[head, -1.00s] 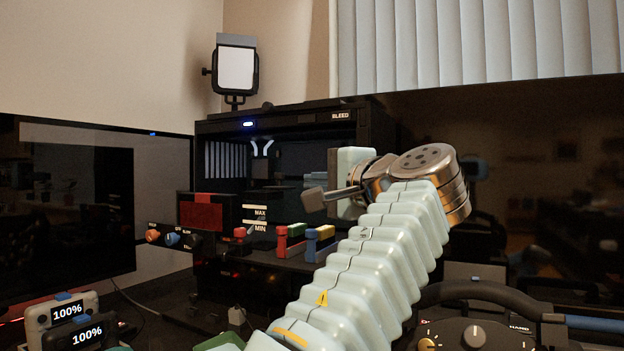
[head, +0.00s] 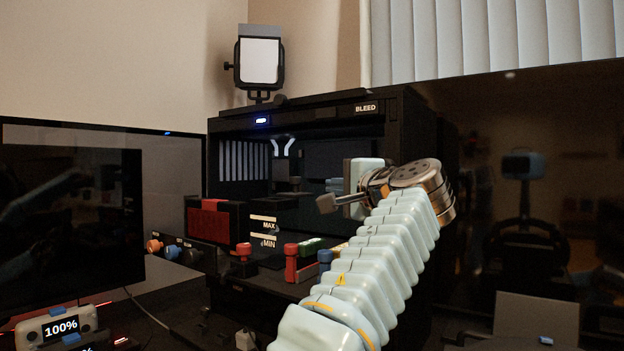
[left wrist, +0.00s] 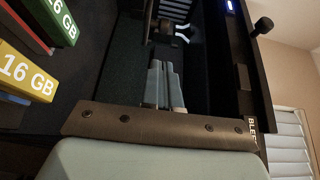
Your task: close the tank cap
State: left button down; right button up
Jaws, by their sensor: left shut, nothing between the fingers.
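In the head view, a dark tank-like box with a red part (head: 209,205) stands at the cabinet's left front, near MAX and MIN labels (head: 264,230). I cannot tell for sure which piece is the cap or how it sits. My left gripper (head: 328,203) is shut and empty, in front of the cabinet opening, up and to the right of the box in the picture. Its fingers also show in the left wrist view (left wrist: 165,85), together and pointing toward the dark cabinet interior. The red part is not recognisable in the wrist view. My right gripper is out of view.
The black cabinet (head: 365,108) has coloured blocks (head: 291,263) on its front ledge. Yellow and green 16 GB modules (left wrist: 27,72) show in the wrist view. Orange and blue knobs (head: 154,246) are left of the box. A dark monitor (head: 70,220) stands at left.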

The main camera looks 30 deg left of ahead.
pick_arm(q)
jog(key=p, duration=0.3)
send_near(295, 186)
jog(key=w+a+r, duration=0.1)
jog(key=w+a, duration=0.2)
jog(key=w, duration=0.1)
jog(key=shift+w+a+f+p, duration=0.15)
jog(key=shift+w+a+p, duration=0.15)
jog(key=shift+w+a, duration=0.2)
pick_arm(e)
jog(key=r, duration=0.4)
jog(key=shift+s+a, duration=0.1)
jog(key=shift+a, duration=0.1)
